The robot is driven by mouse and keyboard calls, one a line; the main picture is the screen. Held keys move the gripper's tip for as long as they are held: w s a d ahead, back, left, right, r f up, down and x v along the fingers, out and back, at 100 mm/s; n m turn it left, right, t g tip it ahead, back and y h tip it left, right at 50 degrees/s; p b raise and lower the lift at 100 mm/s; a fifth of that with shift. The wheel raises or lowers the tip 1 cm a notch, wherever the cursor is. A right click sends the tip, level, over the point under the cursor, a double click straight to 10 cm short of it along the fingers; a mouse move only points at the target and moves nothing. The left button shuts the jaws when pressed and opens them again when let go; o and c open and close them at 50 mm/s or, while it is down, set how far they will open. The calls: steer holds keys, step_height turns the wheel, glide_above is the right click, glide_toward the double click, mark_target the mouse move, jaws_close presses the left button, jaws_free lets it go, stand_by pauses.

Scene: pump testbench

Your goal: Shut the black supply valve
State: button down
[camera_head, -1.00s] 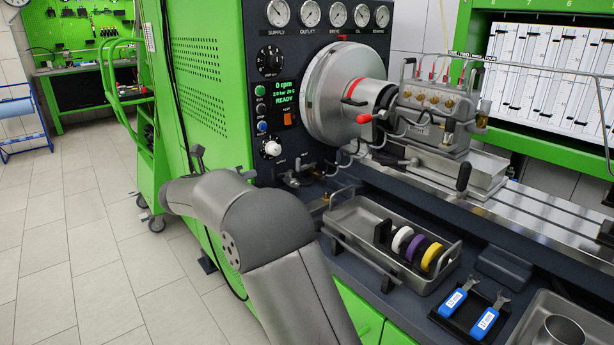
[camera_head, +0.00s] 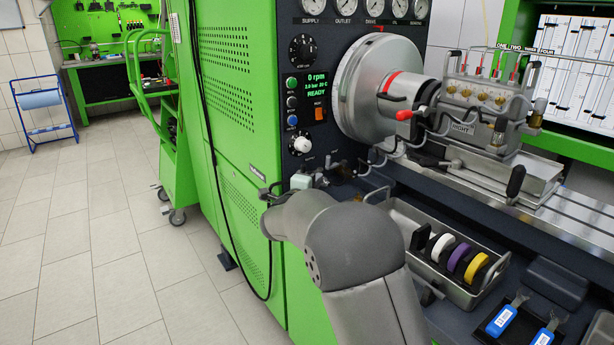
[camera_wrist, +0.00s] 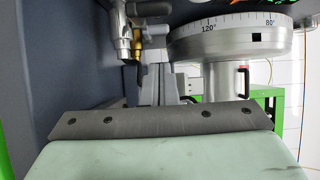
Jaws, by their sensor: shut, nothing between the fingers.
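In the head view, small dark pipe fittings (camera_head: 345,169) stand on the bench below the control panel, near the supply label; I cannot make out a black valve handle clearly among them. In the wrist view, a metal valve body (camera_wrist: 120,45) with a brass fitting (camera_wrist: 138,76) hangs at upper left, with a black part (camera_wrist: 153,9) beside it at the top edge. My gripper (camera_wrist: 170,85) is shut and empty, with its fingers just below and right of the brass fitting. In the head view its pale body shows behind my arm, left of the fittings; its fingertips are hidden there.
The large metal disc (camera_head: 368,88) is close on the gripper's right; its degree scale (camera_wrist: 225,28) shows in the wrist view. The dark panel (camera_head: 306,105) with a white knob (camera_head: 302,145) stands close behind. A metal tray (camera_head: 457,287) with coloured rings lies at right.

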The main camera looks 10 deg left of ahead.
steer(key=w+a, duration=0.2)
steer(key=shift+w+a, duration=0.35)
steer(key=shift+a, duration=0.05)
steer(key=shift+w+a, duration=0.1)
steer(key=shift+a, duration=0.05)
